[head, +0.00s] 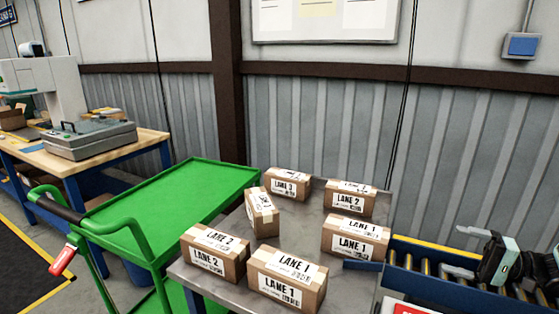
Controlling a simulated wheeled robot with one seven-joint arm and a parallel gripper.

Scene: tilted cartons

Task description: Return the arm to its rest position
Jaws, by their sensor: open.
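My gripper (457,250) is at the right edge of the head view, over the roller conveyor (408,256). Its two grey fingers point left and stand apart, with nothing seen between them. The rest of my arm is mostly out of view. Several brown cartons are on the grey metal table (312,221), left of my gripper and apart from it. The nearest to it is a LANE 1 carton (356,240). One narrow carton (262,212) stands turned from the others, and its label is hard to read.
Other cartons are LANE 3 (288,184), LANE 2 (350,199), LANE 2 (214,254) and LANE 1 (287,279). A green cart (185,200) adjoins the table on the left. A workbench (90,152) stands farther left. A corrugated wall (300,125) closes the back.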

